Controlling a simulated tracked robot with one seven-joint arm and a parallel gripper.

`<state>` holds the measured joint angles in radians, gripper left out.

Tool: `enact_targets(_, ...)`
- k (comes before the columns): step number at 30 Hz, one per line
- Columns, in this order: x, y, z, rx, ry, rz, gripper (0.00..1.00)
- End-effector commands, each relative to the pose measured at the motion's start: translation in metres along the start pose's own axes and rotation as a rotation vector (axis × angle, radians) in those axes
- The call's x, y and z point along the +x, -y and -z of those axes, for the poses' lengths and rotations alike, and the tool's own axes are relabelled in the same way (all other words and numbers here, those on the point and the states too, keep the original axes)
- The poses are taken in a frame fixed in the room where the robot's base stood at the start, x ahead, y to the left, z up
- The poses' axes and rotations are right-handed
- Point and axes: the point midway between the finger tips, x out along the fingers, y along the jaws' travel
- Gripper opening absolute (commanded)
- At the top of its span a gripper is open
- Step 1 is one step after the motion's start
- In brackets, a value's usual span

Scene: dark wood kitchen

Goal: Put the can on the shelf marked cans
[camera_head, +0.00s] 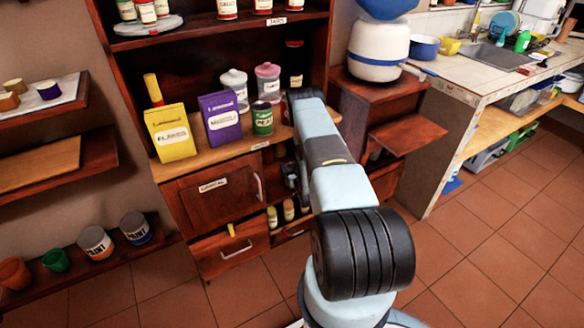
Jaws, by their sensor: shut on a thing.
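A green can with a pale label that seems to read PEAS (262,119) stands upright near the front edge of the middle shelf (205,160). My arm reaches up from the bottom right, and its dark far end is just right of this can. My fingertips are hidden behind the arm, so I cannot see what they hold. A small tag (260,146) is on this shelf's front edge, but I cannot read it. A tag that seems to read JARS (276,21) is on the upper shelf's edge, where several red-and-white containers (226,8) stand.
Yellow (170,134) and purple (221,117) boxes stand left of the can. Grey-lidded (235,88) and pink-lidded (268,83) jars stand behind it. A cabinet door (215,197) is below. A stepped side stand (375,105) is at right. Tiled floor (480,220) is clear at right.

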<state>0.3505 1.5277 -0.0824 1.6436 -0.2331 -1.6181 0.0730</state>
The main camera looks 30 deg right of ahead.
Motion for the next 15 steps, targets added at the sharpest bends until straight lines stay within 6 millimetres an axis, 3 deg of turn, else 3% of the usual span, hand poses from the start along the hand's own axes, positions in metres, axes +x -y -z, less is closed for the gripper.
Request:
enact_targets(8,0.0003,-0.0007,-0.0005,0.000,-0.002,-0.001,0.30)
enact_targets(9,-0.0001,-0.0007,-0.0011,0.000,0.000,-0.001,0.85)
enact_targets(15,-0.0002,-0.0011,-0.0009,0.000,0.000,-0.001,1.00)
